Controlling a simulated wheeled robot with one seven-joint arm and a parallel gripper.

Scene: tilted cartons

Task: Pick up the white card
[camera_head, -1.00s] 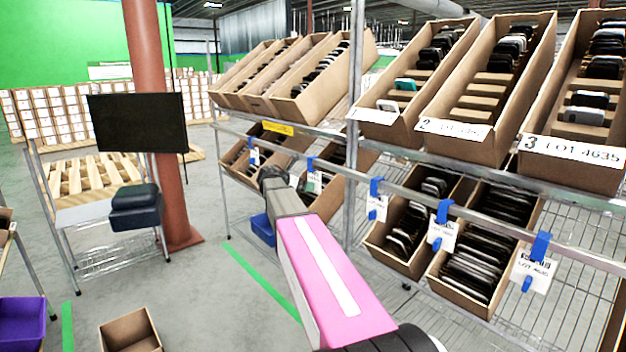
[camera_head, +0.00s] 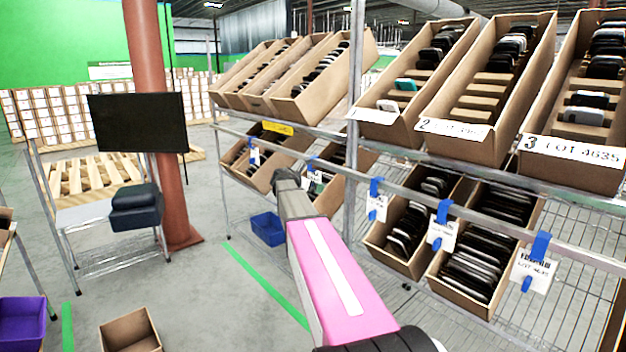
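The white card (camera_head: 387,105) lies at the low front end of a tilted carton (camera_head: 404,128) on the upper shelf, right of the metal post. A teal-and-white card (camera_head: 406,84) lies behind it in the same carton, with black ones farther up. My arm reaches forward from the bottom of the view, pink then grey. Its dark far end, at my gripper (camera_head: 286,178), is left of and below the white card, well apart from it, in front of the lower shelf cartons. The fingers cannot be made out.
A metal rail (camera_head: 410,190) with hanging labels and blue clips crosses in front of the lower cartons. An upright post (camera_head: 353,130) stands left of the card's carton. More tilted cartons (camera_head: 487,90) flank it. A blue bin (camera_head: 268,229) sits below left.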

